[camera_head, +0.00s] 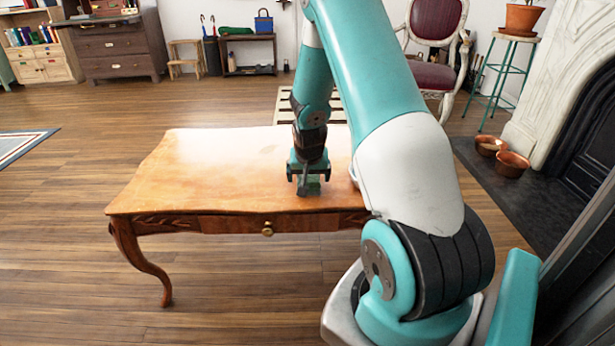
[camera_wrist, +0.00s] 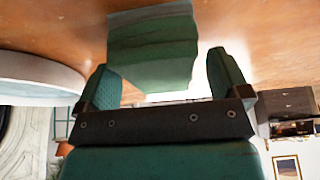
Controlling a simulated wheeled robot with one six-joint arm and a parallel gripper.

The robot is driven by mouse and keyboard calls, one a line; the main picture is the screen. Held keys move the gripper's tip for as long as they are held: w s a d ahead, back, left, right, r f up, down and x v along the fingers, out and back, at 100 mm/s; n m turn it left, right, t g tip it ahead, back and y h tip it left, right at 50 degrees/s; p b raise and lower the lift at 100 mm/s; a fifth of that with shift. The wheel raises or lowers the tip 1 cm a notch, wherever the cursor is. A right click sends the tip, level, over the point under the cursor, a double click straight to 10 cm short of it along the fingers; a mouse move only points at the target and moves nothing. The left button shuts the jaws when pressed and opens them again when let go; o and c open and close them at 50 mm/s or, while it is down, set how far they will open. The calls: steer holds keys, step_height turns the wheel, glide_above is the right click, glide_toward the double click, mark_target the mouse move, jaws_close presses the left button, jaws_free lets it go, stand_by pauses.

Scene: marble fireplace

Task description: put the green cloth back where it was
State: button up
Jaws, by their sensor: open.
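The green cloth (camera_wrist: 150,50) looks like a folded block on the wooden table (camera_head: 200,180). It shows in the wrist view, between and just beyond the two fingers of my gripper (camera_wrist: 163,80). The gripper is open, with a finger on each side of the cloth; I cannot tell whether either finger touches it. In the head view my gripper (camera_head: 308,183) points down low over the table near its front edge, and it and my arm mostly hide the cloth.
A round white object (camera_wrist: 35,72) stands close beside the gripper on the table, mostly hidden by my arm in the head view. The table's left part is bare. A chair (camera_head: 435,60), a plant stool (camera_head: 500,75) and copper bowls (camera_head: 511,163) stand beyond to the right.

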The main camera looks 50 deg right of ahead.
steer(key=p+v, duration=0.3)
steer(key=v, duration=0.8)
steer(key=a+r+n+y, duration=0.2)
steer(key=a+r+n, duration=0.25)
steer(key=a, duration=0.65)
steer(key=a+r+n+y, duration=0.25)
steer(key=a+r, duration=0.25)
steer(key=a, duration=0.6)
steer(key=s+a+r+n+g+y, duration=0.1)
steer(key=s+a+r+n, duration=0.2)
steer(key=s+a+n, duration=0.2)
steer(key=s+a+r+n+g+y, duration=0.1)
steer(key=s+a+n, duration=0.4)
steer(key=s+a, duration=0.6)
step_height(320, 180, up, 3)
steer(key=shift+s+a+f+g+y, duration=0.25)
steer(key=shift+s+g+y, duration=0.15)
steer(key=shift+s+y, duration=0.25)
steer(key=shift+d, duration=0.1)
